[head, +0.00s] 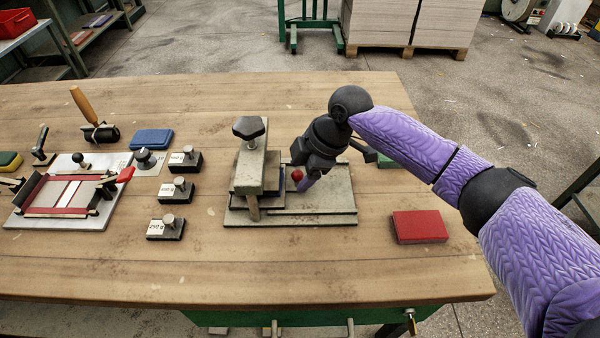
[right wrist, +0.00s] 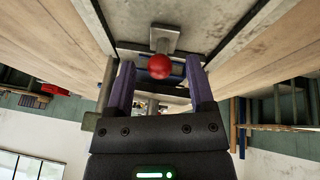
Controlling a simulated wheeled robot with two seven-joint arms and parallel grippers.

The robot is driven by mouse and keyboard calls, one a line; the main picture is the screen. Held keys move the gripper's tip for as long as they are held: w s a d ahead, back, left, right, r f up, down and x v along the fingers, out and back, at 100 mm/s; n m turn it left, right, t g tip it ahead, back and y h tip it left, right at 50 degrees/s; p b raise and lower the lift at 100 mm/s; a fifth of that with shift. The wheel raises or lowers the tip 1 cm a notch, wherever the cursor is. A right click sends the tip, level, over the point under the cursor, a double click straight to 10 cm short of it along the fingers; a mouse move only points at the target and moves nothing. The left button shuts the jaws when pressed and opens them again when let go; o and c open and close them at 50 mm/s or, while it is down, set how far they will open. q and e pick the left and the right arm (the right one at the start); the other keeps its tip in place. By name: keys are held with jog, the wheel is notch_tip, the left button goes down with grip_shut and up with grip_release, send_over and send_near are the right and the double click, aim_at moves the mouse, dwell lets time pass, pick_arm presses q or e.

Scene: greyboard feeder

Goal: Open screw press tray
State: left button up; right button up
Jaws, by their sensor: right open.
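The screw press (head: 248,178) stands on the wooden table, with a black screw knob (head: 249,128) on top and a grey base tray (head: 325,202) reaching out to its right. A red ball knob (head: 297,175) shows beside the press column. In the right wrist view the red ball (right wrist: 159,66) sits on a grey metal bracket (right wrist: 150,38). My right gripper (head: 304,184) is low over the tray, open. Its purple fingers (right wrist: 160,78) stand on either side of the ball, with visible gaps; contact cannot be seen. My left gripper is not in view.
Several labelled weights (head: 176,190) stand left of the press, with a blue block (head: 152,139) behind them. A framed board (head: 65,215) lies further left. A red block (head: 420,226) lies to the right. The table (head: 300,272) in front of the press is clear.

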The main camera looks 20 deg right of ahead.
grip_shut()
dwell(0.3)
dwell(1.1)
